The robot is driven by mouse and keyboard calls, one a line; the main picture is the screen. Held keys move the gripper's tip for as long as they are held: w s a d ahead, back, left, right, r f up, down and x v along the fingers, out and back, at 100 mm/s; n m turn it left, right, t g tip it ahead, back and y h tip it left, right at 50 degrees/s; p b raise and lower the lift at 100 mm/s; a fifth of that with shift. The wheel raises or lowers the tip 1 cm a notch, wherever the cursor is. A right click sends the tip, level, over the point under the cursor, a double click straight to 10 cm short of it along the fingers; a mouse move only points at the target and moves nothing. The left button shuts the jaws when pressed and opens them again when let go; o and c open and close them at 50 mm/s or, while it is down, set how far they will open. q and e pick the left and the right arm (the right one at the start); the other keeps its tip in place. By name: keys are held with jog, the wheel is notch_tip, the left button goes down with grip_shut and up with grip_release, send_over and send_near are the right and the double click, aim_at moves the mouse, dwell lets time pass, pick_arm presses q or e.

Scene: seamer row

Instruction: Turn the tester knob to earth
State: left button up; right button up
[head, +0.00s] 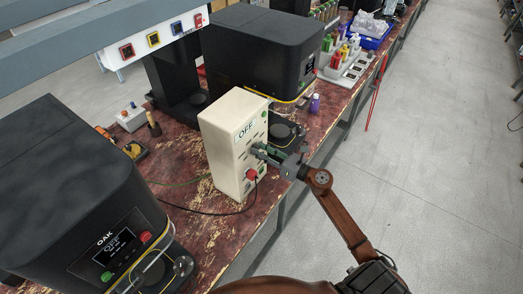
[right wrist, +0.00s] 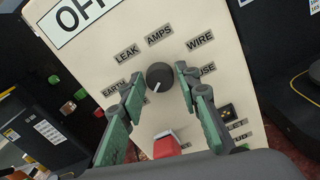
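The tester (head: 226,145) is a cream upright box on the bench, with a display reading OFF. Its black round knob (right wrist: 160,76) shows in the right wrist view. The knob's white mark points down and slightly left, away from the EARTH label (right wrist: 113,87) on the left. Labels LEAK, AMPS and WIRE arc above the knob; one at right is partly hidden. My right gripper (right wrist: 159,82) is open, its green-padded fingers on either side of the knob with small gaps. In the head view, the right gripper (head: 268,155) is at the tester's face. My left gripper is out of view.
A red plug or button (right wrist: 166,144) sits on the tester face below the knob. Black machines (head: 85,200) stand on the worn red bench to either side. A green and a black cable lie on the bench at the tester's foot. The aisle floor (head: 430,140) is clear.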

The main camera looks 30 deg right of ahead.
jog(key=c, duration=0.7)
jog(key=m+p, duration=0.3)
jog(key=m, duration=0.2)
jog(key=shift+d+r, duration=0.1)
jog(key=shift+r, duration=0.05)
jog(key=shift+m+p, duration=1.5)
jog(key=shift+m, duration=0.8)
jog(key=o, duration=1.1)
jog(key=shift+f, duration=0.2)
jog(key=shift+o, duration=0.2)
